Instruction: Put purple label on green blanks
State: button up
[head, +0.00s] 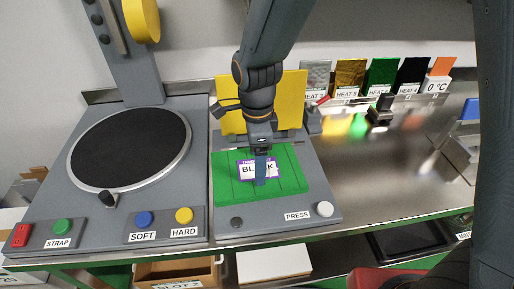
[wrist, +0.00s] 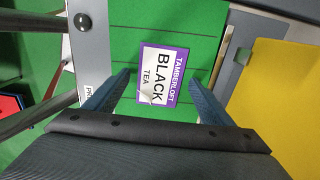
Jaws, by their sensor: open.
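The purple label (wrist: 163,72), white with a purple border and the words TAMBERLOFT BLACK TEA, lies over the green blanks (wrist: 180,18). In the head view the label (head: 245,172) is over the middle of the green blanks (head: 291,170), which sit in the press with thin dark lines between them. My gripper (wrist: 158,82) is open, its two blue fingers on either side of the label. In the head view my gripper (head: 261,180) points down and hides part of the label. I cannot tell whether the label is fully flat on the blanks.
A yellow plate (head: 292,100) stands behind the blanks. The PRESS button (head: 325,209) is at the front right. A round dark plate (head: 130,150) is at the left, with SOFT (head: 144,219) and HARD (head: 184,215) buttons. Colored samples (head: 382,72) line the back right.

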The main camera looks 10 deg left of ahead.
notch_tip(320, 180, up, 12)
jog(key=b, duration=0.3)
jog(key=d+f+n, duration=0.3)
jog(key=d+n, duration=0.2)
jog(key=d, duration=0.3)
jog(key=s+d+f+n+t, duration=0.1)
jog(key=d+f+n, duration=0.2)
jog(key=d+n, duration=0.2)
jog(key=s+d+f+n, duration=0.1)
jog(key=d+f+n, duration=0.2)
jog(key=d, duration=0.8)
jog(key=shift+s+n, duration=0.25)
jog(key=shift+n, duration=0.95)
